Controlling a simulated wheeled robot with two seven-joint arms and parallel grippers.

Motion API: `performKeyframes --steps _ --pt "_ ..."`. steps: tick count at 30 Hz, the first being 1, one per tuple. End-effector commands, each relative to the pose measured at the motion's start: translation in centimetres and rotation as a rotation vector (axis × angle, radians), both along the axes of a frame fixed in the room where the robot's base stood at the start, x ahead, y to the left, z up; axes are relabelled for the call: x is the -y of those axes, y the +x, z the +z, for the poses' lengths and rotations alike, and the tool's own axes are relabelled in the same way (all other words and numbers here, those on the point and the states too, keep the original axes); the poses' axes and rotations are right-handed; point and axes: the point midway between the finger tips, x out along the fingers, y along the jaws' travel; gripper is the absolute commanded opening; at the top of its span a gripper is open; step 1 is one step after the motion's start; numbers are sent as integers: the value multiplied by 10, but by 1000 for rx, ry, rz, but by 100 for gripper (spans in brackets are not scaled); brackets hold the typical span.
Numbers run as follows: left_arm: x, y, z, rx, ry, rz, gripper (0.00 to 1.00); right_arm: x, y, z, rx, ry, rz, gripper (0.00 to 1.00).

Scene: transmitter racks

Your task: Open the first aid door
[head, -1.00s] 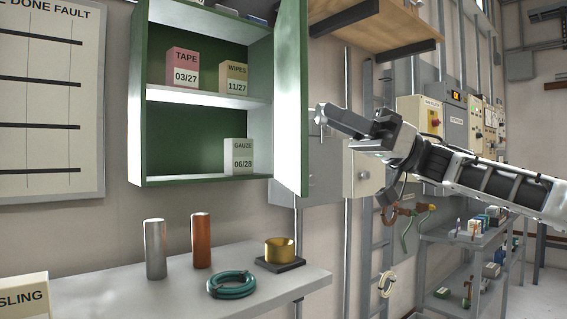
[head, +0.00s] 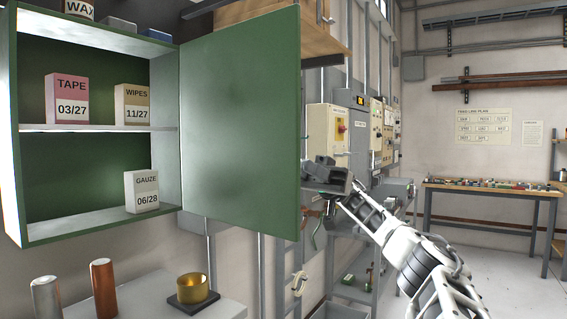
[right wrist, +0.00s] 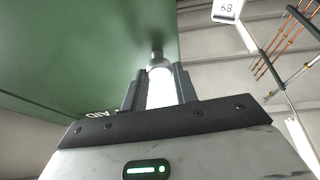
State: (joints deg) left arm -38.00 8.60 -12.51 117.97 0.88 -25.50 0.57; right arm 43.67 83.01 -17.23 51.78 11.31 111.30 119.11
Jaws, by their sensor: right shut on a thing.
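The first aid cabinet (head: 12,130) is green and hangs on the wall at the left of the head view. Its green door (head: 240,115) stands wide open to the right, inner face showing. In the right wrist view the door's outer face (right wrist: 75,60) fills the upper left, with part of the word "AID" visible. My right gripper (head: 328,175) is at the door's free edge, partly behind it. In the right wrist view my right gripper (right wrist: 158,90) is shut on the door's metal handle (right wrist: 156,60). My left gripper is not in view.
The cabinet holds a pink tape box (head: 68,98), a wipes box (head: 133,103) and a gauze box (head: 142,191). Below, a shelf (head: 215,306) carries two cylinders and a brass cup (head: 192,288). A wooden shelf (head: 280,30) is above the door. Open floor lies at the right.

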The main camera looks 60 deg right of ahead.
Motion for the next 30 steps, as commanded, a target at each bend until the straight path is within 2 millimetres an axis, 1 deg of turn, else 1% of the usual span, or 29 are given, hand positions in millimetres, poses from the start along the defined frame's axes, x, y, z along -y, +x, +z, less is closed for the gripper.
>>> performKeyframes --steps 1,6,20,21,22,23,30 --pt "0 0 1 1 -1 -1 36 7 -5 7 20 19 -10 0" --pt "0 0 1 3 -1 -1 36 17 -10 4 6 24 3 0" --pt "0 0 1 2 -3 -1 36 18 -10 0 -7 22 13 0" --pt "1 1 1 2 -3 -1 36 18 -10 0 -7 22 13 37" --pt "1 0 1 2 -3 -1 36 18 -10 0 -8 21 13 45" --pt "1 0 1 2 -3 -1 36 18 -10 0 -8 21 13 49" --pt "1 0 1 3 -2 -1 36 17 -9 -2 -10 17 15 49"
